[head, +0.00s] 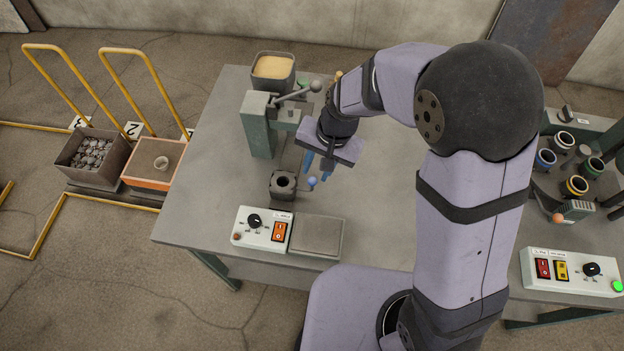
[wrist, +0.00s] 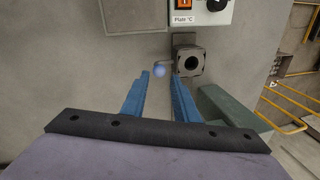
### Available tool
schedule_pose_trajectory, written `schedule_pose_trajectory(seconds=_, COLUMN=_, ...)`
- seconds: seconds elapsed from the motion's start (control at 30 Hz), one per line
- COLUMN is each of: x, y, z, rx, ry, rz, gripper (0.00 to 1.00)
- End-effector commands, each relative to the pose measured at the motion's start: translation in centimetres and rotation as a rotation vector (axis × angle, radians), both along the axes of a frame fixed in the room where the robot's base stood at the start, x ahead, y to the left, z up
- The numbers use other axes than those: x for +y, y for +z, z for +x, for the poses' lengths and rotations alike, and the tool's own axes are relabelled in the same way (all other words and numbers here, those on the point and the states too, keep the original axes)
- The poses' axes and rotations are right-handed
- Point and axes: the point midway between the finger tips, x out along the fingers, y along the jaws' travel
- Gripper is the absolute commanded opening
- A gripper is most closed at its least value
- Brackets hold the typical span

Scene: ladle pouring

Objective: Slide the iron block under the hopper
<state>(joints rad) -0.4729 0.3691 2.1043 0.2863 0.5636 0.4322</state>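The iron block (head: 283,186) is a dark grey square block with a round hole in its top. It sits on the table in front of the green hopper stand (head: 260,135), and it also shows in the wrist view (wrist: 188,62). A handle with a blue ball knob (head: 312,181) sticks out from its side. The hopper (head: 273,70), filled with pale yellow material, is at the back of the stand. My gripper (head: 318,168) is open and empty, just above and behind the knob. In the wrist view the knob (wrist: 160,69) lies between the line of the two blue fingers, just beyond their tips.
A white control box (head: 263,229) with an orange switch and a grey plate (head: 316,236) lie in front of the block. A lever (head: 298,95) juts from the stand near my wrist. The table's left part (head: 205,190) is clear.

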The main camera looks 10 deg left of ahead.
Motion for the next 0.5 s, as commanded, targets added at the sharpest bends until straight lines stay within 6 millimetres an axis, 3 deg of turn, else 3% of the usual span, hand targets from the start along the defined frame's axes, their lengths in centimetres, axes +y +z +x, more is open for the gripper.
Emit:
schedule_pose_trajectory(seconds=0.27, x=0.1, y=-0.7, z=-0.1, rx=0.005, ry=-0.004, rz=-0.001, gripper=0.27)
schedule_pose_trajectory(seconds=0.5, x=0.6, y=-3.3, z=0.0, rx=0.007, ry=-0.003, rz=-0.003, gripper=0.27)
